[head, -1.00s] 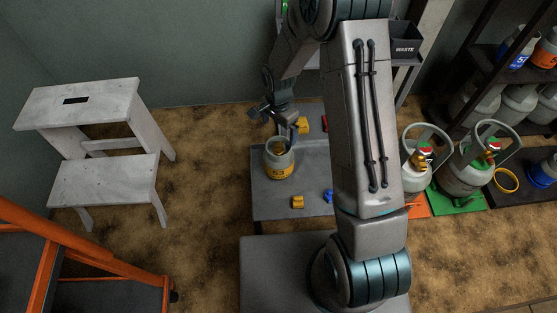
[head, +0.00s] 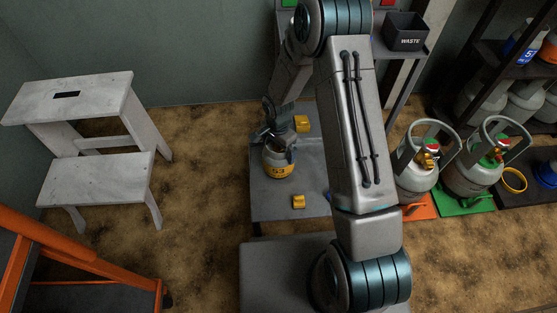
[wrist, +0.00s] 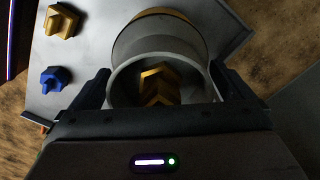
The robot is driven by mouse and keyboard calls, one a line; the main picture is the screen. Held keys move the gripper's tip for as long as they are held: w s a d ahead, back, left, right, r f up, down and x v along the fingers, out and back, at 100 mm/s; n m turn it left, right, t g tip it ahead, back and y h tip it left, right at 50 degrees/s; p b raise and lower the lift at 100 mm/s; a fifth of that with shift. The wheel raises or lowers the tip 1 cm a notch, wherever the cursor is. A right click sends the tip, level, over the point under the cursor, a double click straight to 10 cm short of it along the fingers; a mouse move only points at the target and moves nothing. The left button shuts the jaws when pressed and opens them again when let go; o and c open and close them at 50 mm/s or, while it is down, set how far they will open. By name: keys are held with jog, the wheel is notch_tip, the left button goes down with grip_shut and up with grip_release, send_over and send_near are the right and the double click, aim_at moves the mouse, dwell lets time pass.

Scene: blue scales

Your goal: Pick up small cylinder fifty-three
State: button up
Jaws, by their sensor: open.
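Small cylinder fifty-three (head: 279,170) stands upright on the grey platform, grey on top with a yellow band marked 53. My gripper (head: 281,139) is over its top in the head view and hides part of it. In the wrist view, the cylinder's round grey collar (wrist: 122,72) lies between the two dark fingers of my gripper (wrist: 160,84), which are open, one on each side. A brass valve (wrist: 158,86) shows inside the collar. I cannot tell whether the fingers touch the collar.
The grey platform (head: 262,207) also holds a yellow knob-like piece (head: 299,202) and another yellow piece (head: 302,123). A blue piece (wrist: 56,78) shows in the wrist view. Larger cylinders (head: 418,168) stand at right, a white step stool (head: 95,165) at left.

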jog(key=shift+r, duration=0.1)
jog(key=c, duration=1.6)
